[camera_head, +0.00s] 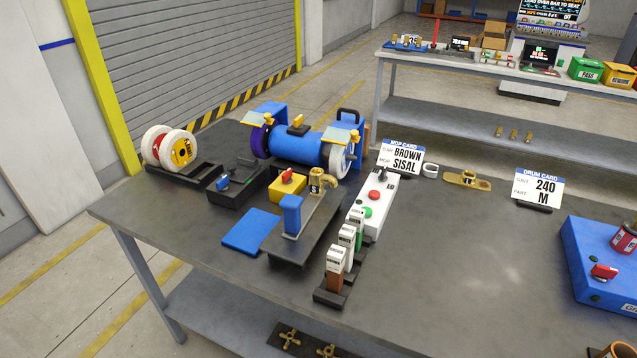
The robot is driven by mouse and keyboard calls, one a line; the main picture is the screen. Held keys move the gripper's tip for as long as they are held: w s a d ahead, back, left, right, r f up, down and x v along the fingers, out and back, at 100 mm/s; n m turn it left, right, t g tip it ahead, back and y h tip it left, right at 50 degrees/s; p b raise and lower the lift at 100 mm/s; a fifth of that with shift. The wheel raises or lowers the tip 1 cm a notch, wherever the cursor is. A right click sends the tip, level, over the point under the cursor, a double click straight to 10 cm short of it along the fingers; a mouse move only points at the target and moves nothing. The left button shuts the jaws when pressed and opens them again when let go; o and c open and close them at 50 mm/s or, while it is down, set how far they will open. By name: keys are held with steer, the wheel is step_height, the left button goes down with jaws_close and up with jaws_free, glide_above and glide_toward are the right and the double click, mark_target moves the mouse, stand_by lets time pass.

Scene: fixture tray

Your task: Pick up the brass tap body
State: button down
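No part is plainly marked as the brass tap body. A brass-coloured piece (467,181) lies on the table right of the middle, low and long with a short raised part at its centre. Another brass-toned piece (319,182), upright with a curved arm and a dark "S" label, stands at the far end of a dark fixture plate (312,232) beside a blue upright block (291,215). I cannot tell which one is the tap body. My gripper is not in view.
A small white ring (430,170) and a drum card (538,190) flank the low brass piece. A white button box (373,207), labelled blocks (337,268) and a blue drum machine (298,145) crowd the left. The table's middle right is clear. Small brass parts (289,338) lie below.

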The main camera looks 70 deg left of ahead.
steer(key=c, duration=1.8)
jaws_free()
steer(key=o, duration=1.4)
